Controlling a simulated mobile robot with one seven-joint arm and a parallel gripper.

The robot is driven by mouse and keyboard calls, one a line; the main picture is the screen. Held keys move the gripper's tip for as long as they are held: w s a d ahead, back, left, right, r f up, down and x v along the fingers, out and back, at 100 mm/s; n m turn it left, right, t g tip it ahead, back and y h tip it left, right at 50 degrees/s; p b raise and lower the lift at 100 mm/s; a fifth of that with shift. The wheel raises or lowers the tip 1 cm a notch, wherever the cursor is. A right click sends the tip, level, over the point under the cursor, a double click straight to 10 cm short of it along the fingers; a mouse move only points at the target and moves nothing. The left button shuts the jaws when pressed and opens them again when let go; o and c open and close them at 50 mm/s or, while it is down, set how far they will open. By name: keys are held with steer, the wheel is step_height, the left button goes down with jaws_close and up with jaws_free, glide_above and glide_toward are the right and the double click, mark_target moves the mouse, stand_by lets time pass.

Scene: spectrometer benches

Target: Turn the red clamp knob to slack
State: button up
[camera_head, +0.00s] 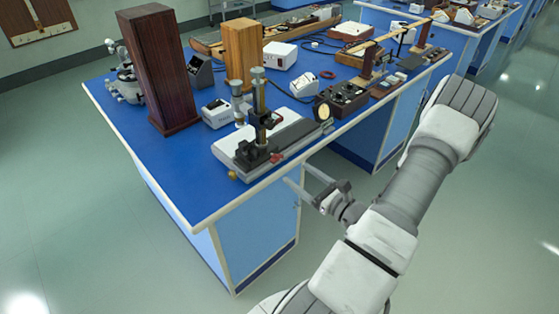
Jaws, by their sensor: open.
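The red clamp knob (277,157) is small and sits low at the front right of a grey instrument (247,163) with a black clamp and an upright metal post, near the edge of the blue bench. The angle of the knob's setting is too small to tell. My gripper (296,172) is open and empty, just right of and below the knob in the picture, by the bench's front edge. Its two thin fingers point up and left toward the knob, apart from it as far as I can see. The knob is not hidden by the gripper.
A tall dark wooden box (160,70) and a lighter wooden box (243,52) stand behind the instrument. A black box with a round dial (343,100) is to its right. The blue bench top (185,180) is clear at the front left. Open floor lies in front.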

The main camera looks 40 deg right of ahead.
mark_target(279, 160)
steer(key=w, duration=0.8)
steer(key=shift+w+a, duration=0.35)
steer(key=shift+w, duration=0.05)
jaws_close()
